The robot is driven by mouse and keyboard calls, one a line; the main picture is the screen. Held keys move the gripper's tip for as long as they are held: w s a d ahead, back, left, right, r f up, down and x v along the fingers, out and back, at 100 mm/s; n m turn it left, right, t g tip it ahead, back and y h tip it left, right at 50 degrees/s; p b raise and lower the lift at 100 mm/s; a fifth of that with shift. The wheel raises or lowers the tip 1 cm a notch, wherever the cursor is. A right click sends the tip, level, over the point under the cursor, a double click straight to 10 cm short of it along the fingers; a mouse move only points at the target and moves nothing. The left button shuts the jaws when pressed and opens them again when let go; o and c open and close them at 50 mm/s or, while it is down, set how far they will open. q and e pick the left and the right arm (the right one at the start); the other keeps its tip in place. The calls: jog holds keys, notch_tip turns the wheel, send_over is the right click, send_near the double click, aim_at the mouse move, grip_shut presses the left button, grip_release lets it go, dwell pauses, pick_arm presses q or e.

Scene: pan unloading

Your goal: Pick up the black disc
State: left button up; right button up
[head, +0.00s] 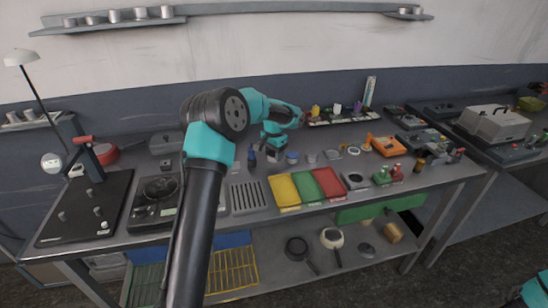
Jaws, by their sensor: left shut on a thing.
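My left gripper (274,151) points down over the middle of the workbench, at its back half. It is shut on a small dark thing (275,157), mostly hidden by the fingers; I cannot tell for sure whether it is the black disc. A dark round shape (355,179) lies on a grey square plate right of the red tray. Another dark round plate (160,188) sits on the black appliance at left. Only a teal part of my right arm shows in the bottom right corner; its gripper is out of view.
Yellow (284,190), green and red (329,184) trays lie in front of the gripper, beside a slotted grey plate (247,197). Small jars (292,157) stand close to its right. An orange device (387,146) is farther right. Pans (297,250) lie on the lower shelf.

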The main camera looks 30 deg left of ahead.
pick_arm(q)
jog(key=r, duration=0.1)
send_over(275, 193)
jog(key=shift+w+r, duration=0.1)
jog(key=shift+r, duration=0.1)
dwell(0.6)
